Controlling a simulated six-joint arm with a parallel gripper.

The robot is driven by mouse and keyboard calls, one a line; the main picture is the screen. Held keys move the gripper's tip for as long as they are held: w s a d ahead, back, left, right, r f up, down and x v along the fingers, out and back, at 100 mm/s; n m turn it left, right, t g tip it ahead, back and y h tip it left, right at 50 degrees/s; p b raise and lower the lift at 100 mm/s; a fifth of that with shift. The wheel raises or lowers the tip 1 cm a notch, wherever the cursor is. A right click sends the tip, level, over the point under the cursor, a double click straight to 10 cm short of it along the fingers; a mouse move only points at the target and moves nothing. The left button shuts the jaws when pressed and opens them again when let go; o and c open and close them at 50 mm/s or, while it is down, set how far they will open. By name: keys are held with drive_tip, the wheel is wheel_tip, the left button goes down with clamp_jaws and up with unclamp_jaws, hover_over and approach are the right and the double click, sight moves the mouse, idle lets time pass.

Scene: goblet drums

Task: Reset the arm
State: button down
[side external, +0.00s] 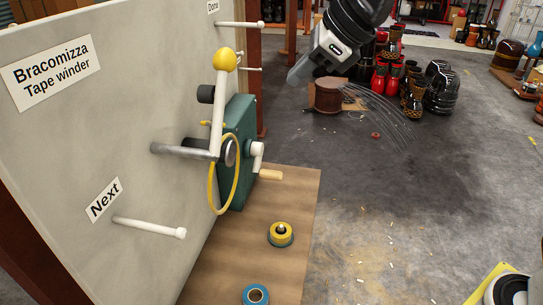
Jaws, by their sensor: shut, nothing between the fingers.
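My gripper (300,73) hangs at the top centre of the side external view, at the end of my dark arm. Its fingers are shut and empty, pointing down and left. It is apart from everything, to the right of the tape winder (238,130). The winder is a green box on the grey panel (110,130), with a white lever topped by a yellow ball (224,60). A yellow ring (212,187) hangs at the winder's front.
White pegs stick out of the panel, one by the "Next" label (103,199). A yellow-topped roll (281,233) and a blue roll (255,294) sit on the brown board (295,190). Several drums (440,90) stand at the back right. The middle floor is mostly clear.

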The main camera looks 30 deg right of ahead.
drive_tip(key=s+d+f+n+g+h, duration=0.1)
drive_tip(key=s+d+f+n, duration=0.2)
drive_tip(key=d+f+n, duration=0.3)
drive_tip(key=s+d+f+n+g+h, duration=0.1)
drive_tip(key=s+d+f+n, duration=0.3)
drive_tip(key=f+n, duration=0.6)
drive_tip(key=s+d+f+n+g+h, duration=0.2)
drive_tip(key=s+d+f+n, duration=0.2)
drive_tip(key=d+f+n, duration=0.4)
drive_tip(key=shift+d+f+n, duration=0.25)
drive_tip(key=shift+f+n, duration=0.35)
drive_tip(key=shift+f, duration=1.7)
